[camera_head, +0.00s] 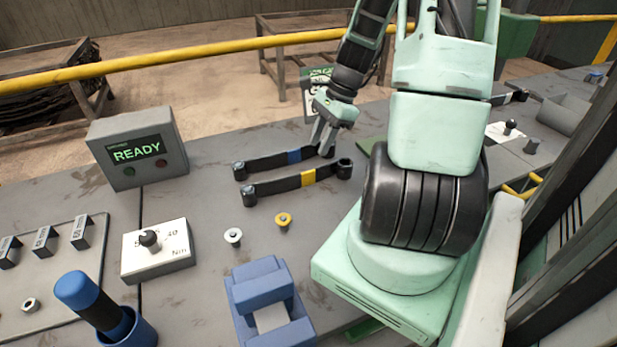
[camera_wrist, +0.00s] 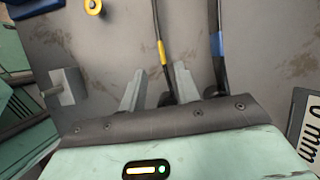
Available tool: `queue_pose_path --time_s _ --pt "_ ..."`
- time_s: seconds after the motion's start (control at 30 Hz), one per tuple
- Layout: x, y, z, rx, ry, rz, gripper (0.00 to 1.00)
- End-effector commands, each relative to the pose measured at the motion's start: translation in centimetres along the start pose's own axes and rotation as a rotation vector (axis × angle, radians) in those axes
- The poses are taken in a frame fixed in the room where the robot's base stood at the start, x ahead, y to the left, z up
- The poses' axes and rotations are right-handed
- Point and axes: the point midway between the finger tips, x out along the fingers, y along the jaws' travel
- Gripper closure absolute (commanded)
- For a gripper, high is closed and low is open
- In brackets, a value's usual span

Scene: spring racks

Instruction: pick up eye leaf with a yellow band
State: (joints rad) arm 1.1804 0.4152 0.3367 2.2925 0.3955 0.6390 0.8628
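The eye leaf with a yellow band (camera_head: 308,177) is a dark strip with a rolled eye at each end, lying on the grey bench. In the wrist view the yellow-banded leaf (camera_wrist: 161,52) runs up the picture, its near eye lying between the finger lines, closer to the right finger. A matching leaf with a blue band (camera_head: 290,157) lies just behind it. In the wrist view the blue-banded leaf (camera_wrist: 217,45) is to the right, outside the fingers. My gripper (camera_head: 324,140) is open and empty, near the leaves' right ends. Its fingers (camera_wrist: 160,88) are apart; their exact height is unclear.
A yellow-topped peg (camera_head: 283,220) and a white-topped peg (camera_head: 233,237) stand in front of the leaves. A READY display box (camera_head: 138,149), a knob box (camera_head: 157,250) and a blue block fixture (camera_head: 268,305) stand around. A sign stand (camera_head: 316,88) is behind my gripper.

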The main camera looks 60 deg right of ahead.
Motion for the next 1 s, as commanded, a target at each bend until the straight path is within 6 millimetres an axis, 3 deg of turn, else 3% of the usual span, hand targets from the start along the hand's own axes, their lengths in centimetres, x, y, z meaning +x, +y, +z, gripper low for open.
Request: queue_pose_path --time_s 0.2,0.47,0.8,1.0 --pt "4.0 0.1 0.0 -0.001 -0.003 0.004 0.68" --pt "5.6 0.0 -0.1 -0.002 -0.001 0.002 0.68" --pt "9.7 -0.2 -0.8 -0.002 -0.003 0.003 0.68" --pt "10.4 -0.2 -0.8 -0.002 -0.001 0.0 0.68"
